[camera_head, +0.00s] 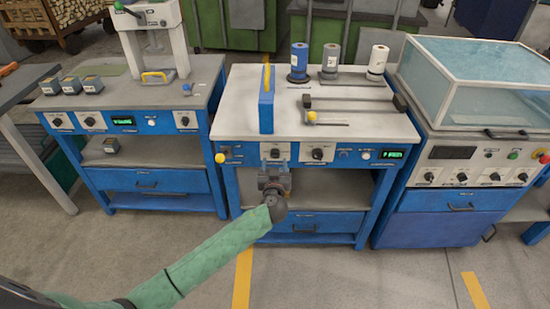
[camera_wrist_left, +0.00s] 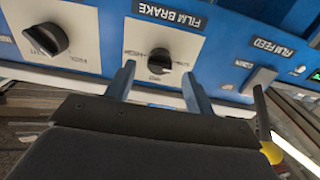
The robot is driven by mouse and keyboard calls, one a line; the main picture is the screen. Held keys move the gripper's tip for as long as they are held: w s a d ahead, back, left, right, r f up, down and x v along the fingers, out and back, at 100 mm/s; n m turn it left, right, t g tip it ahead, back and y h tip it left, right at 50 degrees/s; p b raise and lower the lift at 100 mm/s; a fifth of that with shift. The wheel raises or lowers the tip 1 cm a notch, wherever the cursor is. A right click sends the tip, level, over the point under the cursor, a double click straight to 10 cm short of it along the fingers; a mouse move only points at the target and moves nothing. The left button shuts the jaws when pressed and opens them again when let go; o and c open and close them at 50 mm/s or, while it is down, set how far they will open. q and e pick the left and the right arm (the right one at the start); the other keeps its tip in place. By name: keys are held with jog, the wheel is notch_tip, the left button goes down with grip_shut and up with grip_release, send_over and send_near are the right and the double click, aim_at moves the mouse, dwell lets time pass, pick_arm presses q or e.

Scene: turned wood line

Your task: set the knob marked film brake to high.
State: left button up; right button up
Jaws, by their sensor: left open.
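The film brake knob (camera_wrist_left: 159,61) is a black knob on a pale plate, under the label FILM BRAKE (camera_wrist_left: 176,14) in the left wrist view. In the head view my left gripper (camera_head: 276,164) is in front of the blue panel of the middle bench and largely hides the knob. My right gripper is not in view.
Another black knob (camera_wrist_left: 46,39) is on the same panel.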

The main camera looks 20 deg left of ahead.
aim_at(275, 155)
pick_arm(q)
jog(key=shift+p+x, duration=0.3)
jog(key=shift+x, duration=1.05)
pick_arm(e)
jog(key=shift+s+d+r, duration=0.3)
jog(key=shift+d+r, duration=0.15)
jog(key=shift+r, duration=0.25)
